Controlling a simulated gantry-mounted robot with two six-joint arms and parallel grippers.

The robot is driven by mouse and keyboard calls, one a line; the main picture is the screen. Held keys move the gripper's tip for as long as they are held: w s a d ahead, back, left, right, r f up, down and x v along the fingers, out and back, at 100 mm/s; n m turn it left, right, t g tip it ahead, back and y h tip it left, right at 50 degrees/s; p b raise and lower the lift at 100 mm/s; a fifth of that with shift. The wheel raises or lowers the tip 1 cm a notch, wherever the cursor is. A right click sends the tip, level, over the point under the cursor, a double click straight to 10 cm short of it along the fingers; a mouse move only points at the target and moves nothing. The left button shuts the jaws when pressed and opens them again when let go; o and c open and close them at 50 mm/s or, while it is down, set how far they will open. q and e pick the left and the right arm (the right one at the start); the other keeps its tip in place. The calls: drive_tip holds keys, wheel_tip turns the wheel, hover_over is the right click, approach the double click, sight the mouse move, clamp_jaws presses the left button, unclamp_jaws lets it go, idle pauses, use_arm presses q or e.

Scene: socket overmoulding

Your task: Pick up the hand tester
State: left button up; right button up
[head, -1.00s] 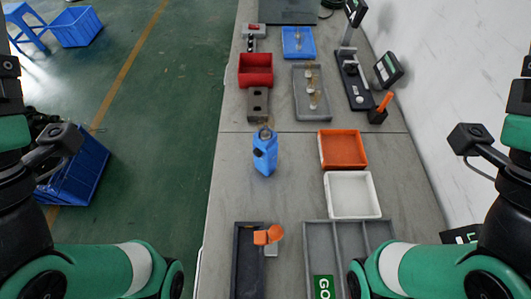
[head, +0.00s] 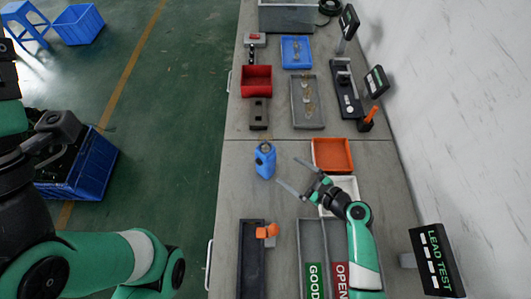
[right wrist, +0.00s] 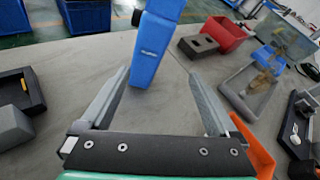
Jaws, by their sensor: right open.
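The hand tester (head: 265,161) is a blue handheld device with a grey top. It stands on the grey bench, left of the orange tray, and also shows in the right wrist view (right wrist: 154,48), cut off at the top. My right gripper (head: 287,171) is open and empty, just right of the tester and pointing towards it. In the right wrist view the tester appears beyond and between the two open fingers (right wrist: 158,73), apart from them. My left arm shows at the lower left of the head view, but its gripper is out of frame.
An orange tray (head: 332,154) and a white tray (head: 349,187) lie right of the tester, the white one partly under my right arm. A red bin (head: 256,78) and a black block (head: 259,113) stand behind. A dark tray (head: 249,262) is in front.

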sight(272, 170)
drive_tip(key=s+f+m, duration=0.2)
drive_tip(key=shift+s+a+f+m+g, duration=0.1)
drive_tip(key=shift+a+f+m+g, duration=0.1)
drive_tip(key=shift+f+m+g, duration=0.15)
drive_tip(key=b+x, duration=0.6)
drive_tip(key=shift+f, duration=0.15)
drive_tip(key=shift+w+a, duration=0.25)
drive_tip(key=shift+w, duration=0.05)
drive_tip(key=b+x, duration=0.4)
drive_tip(key=b, duration=0.1)
drive_tip(key=shift+w+a+b, duration=0.2)
drive_tip(key=shift+a+b, duration=0.05)
drive_tip(key=shift+b, duration=0.1)
drive_tip(key=shift+w+a, duration=0.15)
drive_tip(key=shift+a, duration=0.05)
drive_tip(key=shift+r, duration=0.4)
drive_tip(key=shift+c, duration=0.2)
clamp_jaws()
